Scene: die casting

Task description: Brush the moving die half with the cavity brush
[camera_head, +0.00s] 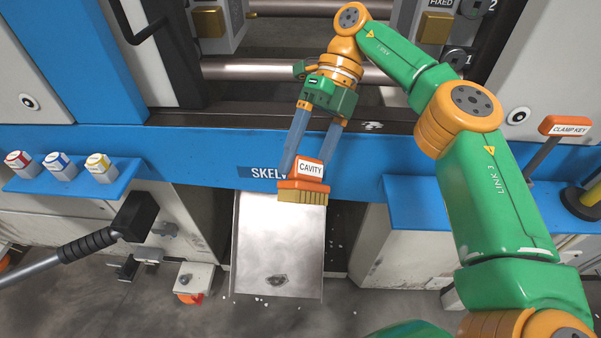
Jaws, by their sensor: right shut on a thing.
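The cavity brush (303,185) has an orange body with a white CAVITY label and tan bristles facing down. A die half marked FIXED (436,22) shows at the top right. A block with a brass-coloured insert (209,22) at the top left is probably the moving die half; its label is not visible. The brush is apart from both. My left gripper is not in view.
Steel tie bars (252,69) cross the opening behind the blue beam (350,148). A black-headed tool (133,216) stands at lower left. A clamp key (565,127) stands on the right shelf. The chute (278,245) slopes below.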

